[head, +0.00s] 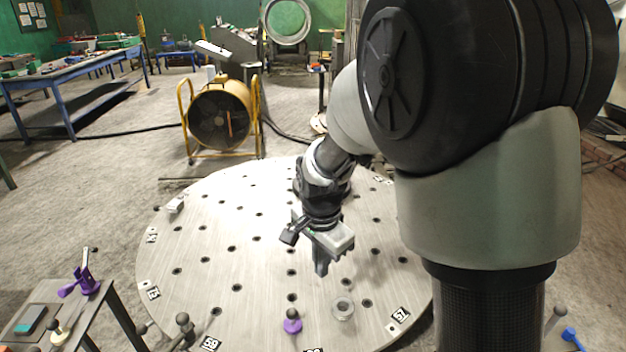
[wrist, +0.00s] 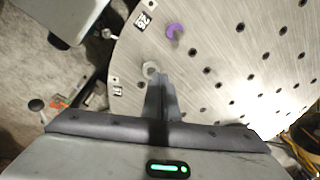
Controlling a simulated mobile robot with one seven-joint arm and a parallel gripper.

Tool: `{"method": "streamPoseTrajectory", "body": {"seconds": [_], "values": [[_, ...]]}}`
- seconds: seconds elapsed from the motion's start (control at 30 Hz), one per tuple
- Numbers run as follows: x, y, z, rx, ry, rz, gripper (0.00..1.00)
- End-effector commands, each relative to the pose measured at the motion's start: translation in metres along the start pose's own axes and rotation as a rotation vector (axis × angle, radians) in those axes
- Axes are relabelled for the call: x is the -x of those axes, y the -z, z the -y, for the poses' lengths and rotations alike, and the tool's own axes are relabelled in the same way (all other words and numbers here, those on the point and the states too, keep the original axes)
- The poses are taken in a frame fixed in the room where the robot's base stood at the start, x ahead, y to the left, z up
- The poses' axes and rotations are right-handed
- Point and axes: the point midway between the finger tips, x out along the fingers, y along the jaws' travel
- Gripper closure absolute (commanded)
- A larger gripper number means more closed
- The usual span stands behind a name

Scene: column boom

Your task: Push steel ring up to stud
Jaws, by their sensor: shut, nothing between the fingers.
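The steel ring (head: 343,307) lies flat on the round perforated plate (head: 190,250), near its front edge. In the wrist view the ring (wrist: 151,69) shows just beyond my fingertips. A purple-based stud with a dark round top (head: 292,323) stands to the left of the ring, with bare plate between them. It shows as a purple shape (wrist: 175,32) in the wrist view. My gripper (head: 321,268) is shut and empty, pointing down behind the ring and slightly left of it. The fingertips (wrist: 160,78) look close to the ring; I cannot tell whether they touch it.
Many dark holes and several number labels mark the plate. A small light block (head: 176,206) lies at its left edge. A dark ball-topped post (head: 184,322) stands at the front left. A side table (head: 60,310) with a purple tool is at left. A yellow fan (head: 220,115) stands behind.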

Motion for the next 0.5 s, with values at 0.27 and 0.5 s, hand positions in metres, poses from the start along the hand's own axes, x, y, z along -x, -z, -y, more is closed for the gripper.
{"method": "streamPoseTrajectory", "body": {"seconds": [0.27, 0.5], "values": [[-0.161, -0.027, 0.021, -0.277, -0.132, -0.052, 1.00], [-0.191, -0.027, 0.020, -0.347, -0.150, -0.075, 1.00]]}}
